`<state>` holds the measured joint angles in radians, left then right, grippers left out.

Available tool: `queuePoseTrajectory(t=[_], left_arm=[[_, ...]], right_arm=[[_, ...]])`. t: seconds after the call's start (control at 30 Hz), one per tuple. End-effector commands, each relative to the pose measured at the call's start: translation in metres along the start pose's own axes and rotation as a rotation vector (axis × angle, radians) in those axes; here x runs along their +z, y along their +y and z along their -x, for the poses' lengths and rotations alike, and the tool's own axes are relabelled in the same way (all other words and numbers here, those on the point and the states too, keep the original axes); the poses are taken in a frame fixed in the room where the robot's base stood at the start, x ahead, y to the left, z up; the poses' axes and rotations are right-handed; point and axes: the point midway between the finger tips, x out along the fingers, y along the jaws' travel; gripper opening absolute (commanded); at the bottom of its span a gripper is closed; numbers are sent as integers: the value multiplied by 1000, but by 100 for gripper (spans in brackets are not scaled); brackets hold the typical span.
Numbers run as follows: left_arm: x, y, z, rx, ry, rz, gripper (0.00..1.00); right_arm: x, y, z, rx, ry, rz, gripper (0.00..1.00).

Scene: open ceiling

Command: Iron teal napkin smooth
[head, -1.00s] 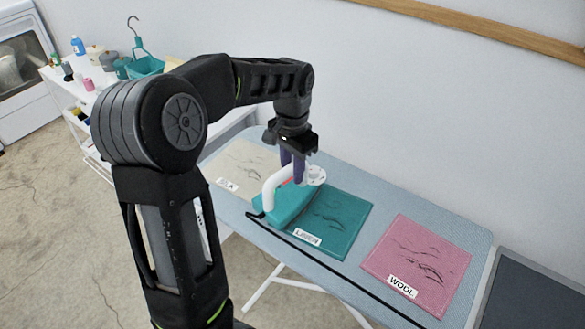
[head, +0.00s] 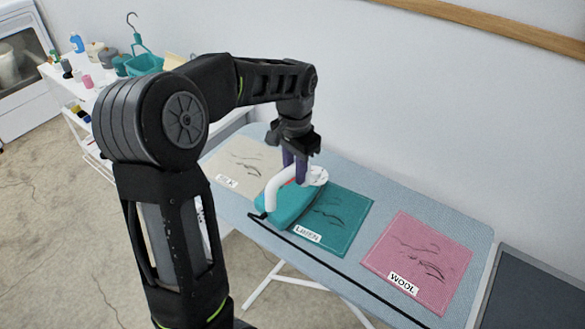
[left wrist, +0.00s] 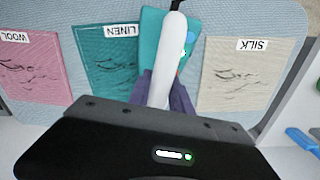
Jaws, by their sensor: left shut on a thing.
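The teal napkin (head: 338,222), labelled LINEN, lies on the ironing board (head: 455,230) with dark crease marks on its surface. The teal and white iron (head: 290,205) covers the napkin's left part, and what lies under it is hidden. My left gripper (head: 295,172) is shut on the iron's white handle from above. In the left wrist view the handle (left wrist: 168,60) runs between the fingers, with the teal napkin (left wrist: 108,60) beside the iron. My right gripper is not in view.
A cream napkin (head: 240,163) labelled SILK lies left of the iron, and a pink napkin (head: 420,260) labelled WOOL lies to the right; both are creased. A black cord (head: 320,262) runs along the board's front. A white shelf cart (head: 80,95) stands at the left.

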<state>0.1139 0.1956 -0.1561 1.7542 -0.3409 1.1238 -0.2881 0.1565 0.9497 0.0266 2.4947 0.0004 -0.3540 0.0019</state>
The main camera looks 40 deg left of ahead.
Motion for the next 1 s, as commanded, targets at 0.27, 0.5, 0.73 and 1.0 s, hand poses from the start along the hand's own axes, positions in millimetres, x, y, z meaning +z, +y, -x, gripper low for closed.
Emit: queuePoseTrajectory(t=[0.27,0.5,0.73,1.0], left_arm=[[-7,22,3,-1,5,-2,0],[-9,30,3,-1,5,0,0],[-10,30,3,-1,5,0,0],[-12,39,3,-1,5,-1,0]], right_arm=[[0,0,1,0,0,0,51],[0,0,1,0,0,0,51],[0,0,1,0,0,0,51],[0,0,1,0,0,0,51]])
